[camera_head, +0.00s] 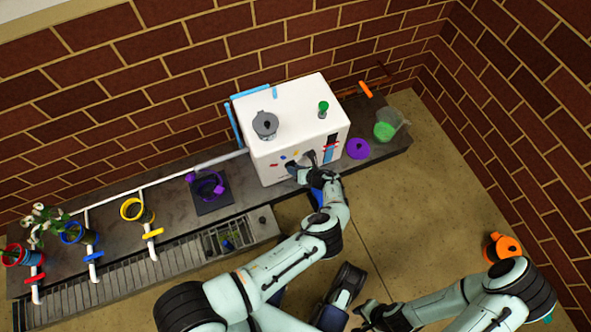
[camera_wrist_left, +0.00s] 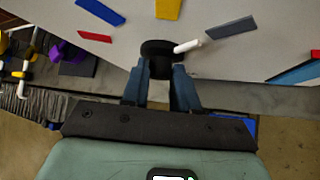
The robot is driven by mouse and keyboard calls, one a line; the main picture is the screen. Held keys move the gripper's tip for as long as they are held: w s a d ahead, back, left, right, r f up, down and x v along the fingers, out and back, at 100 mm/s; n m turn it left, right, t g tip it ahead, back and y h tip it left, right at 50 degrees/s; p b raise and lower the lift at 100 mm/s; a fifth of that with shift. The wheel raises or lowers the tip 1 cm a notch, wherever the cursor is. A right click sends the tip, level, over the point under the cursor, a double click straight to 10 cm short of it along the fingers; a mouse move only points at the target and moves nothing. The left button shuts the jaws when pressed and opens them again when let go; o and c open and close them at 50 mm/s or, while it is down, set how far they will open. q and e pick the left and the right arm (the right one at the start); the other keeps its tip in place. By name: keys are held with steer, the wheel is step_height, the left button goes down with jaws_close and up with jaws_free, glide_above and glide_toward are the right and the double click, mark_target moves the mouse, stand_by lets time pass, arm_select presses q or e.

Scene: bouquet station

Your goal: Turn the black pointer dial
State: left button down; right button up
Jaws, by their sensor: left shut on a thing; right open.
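The black pointer dial (camera_wrist_left: 157,48) sits on the front face of the white box (camera_head: 295,100). Its white pointer (camera_wrist_left: 188,46) points right and slightly up in the left wrist view, toward the grey mark (camera_wrist_left: 230,27). Red (camera_wrist_left: 95,37), blue (camera_wrist_left: 100,12) and yellow (camera_wrist_left: 168,8) marks also lie around the dial. My left gripper (camera_head: 302,170) is at the box front, its fingers (camera_wrist_left: 160,85) shut on the dial. In the head view the gripper largely hides the dial. My right gripper (camera_head: 362,312) is open and empty, low in the head view, away from the box.
A grey lidded pot (camera_head: 265,124) and a green knob (camera_head: 323,106) are on top of the box. A purple disc (camera_head: 358,148) and a container of green liquid (camera_head: 388,127) stand to its right. An orange object (camera_head: 502,246) lies at right.

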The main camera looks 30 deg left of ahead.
arm_select(q)
steer(key=shift+s+d+f+g, duration=0.1)
steer(key=shift+f+g, duration=0.15)
steer(key=shift+g, duration=0.05)
stand_by(0.4)
steer(key=c, duration=0.9)
jaws_free()
steer(key=shift+o, duration=0.2)
steer(key=shift+r, duration=0.1)
steer(key=p+v, duration=0.3)
steer(key=v, duration=1)
steer(key=shift+d+p, duration=0.25)
steer(key=shift+p, duration=0.05)
arm_select(e)
steer(key=w+r+t, duration=0.2)
steer(key=w+r, duration=0.2)
steer(key=w, duration=0.3)
steer(key=shift+a+n+t, duration=0.3)
steer(key=shift+a, duration=0.15)
